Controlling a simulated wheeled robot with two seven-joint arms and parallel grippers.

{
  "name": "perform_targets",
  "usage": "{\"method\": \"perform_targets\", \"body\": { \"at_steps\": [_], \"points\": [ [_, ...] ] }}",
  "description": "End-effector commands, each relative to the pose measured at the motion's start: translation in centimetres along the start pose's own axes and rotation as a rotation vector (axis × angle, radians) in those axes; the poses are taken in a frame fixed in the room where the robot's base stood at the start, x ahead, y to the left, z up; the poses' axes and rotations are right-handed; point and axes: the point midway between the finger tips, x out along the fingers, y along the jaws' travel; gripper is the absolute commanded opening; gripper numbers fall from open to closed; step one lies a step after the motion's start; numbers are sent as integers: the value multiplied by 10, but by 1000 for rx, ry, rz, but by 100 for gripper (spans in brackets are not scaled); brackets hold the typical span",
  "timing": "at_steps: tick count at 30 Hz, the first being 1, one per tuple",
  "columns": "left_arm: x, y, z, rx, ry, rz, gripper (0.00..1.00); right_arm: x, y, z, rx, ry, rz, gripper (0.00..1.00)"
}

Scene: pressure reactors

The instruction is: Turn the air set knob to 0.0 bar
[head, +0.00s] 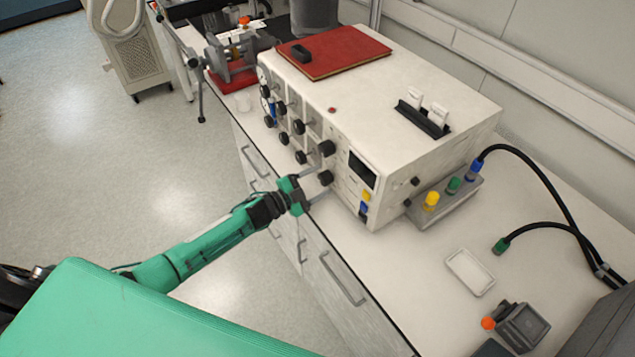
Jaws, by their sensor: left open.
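A white control unit (410,120) stands on the bench, with black knobs on its front panel. One larger black knob (327,148) is at the upper right of the knob group, and another black knob (326,178) is just below it. The labels are too small to read, so I cannot tell which is the air set knob or its setting. My left gripper (319,183) is open in front of the panel, with its fingertips close to the lower knob. I cannot tell whether they touch it. My right gripper is not in view.
A red book (345,50) and a black holder (422,122) sit on top of the unit. At its right are a grey block (462,195) with coloured fittings, black hoses (545,180), and a white tray (470,272). Drawer handles (343,280) line the bench front.

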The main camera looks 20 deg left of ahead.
Motion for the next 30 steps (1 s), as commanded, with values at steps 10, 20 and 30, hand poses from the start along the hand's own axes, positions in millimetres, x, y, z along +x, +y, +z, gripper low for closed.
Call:
{"method": "perform_targets", "body": {
  "at_steps": [10,20,30],
  "points": [
    [-60,4,4,1,-3,4,59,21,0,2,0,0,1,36],
    [-116,3,2,-1,-2,2,59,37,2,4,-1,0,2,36],
    [-136,1,1,-1,-2,1,59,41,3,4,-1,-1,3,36]
  ]
}}
